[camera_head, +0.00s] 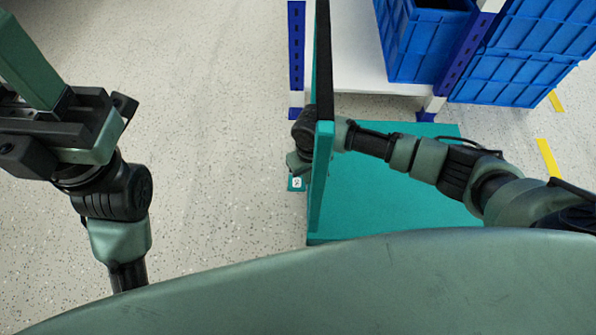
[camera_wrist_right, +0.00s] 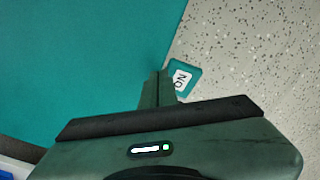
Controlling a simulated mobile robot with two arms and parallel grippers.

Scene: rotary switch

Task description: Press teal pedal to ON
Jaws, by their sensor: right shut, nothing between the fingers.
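The teal pedal (camera_head: 296,184) is a small tab with a white label, at the left side of a teal upright panel (camera_head: 321,180). In the right wrist view the pedal (camera_wrist_right: 190,72) shows the label "ON" and sticks out past the edge of a broad teal surface. My right gripper (camera_head: 299,163) is just above the pedal in the head view and partly covers it. In the wrist view its fingertips (camera_wrist_right: 160,78) are together, empty, at the pedal's left edge; I cannot tell if they touch it.
A flat teal surface (camera_head: 410,195) lies right of the panel, under my right arm. A white shelf with blue posts (camera_head: 297,45) and blue crates (camera_head: 425,40) stand behind. Speckled floor (camera_head: 220,120) is clear between my left arm and the panel.

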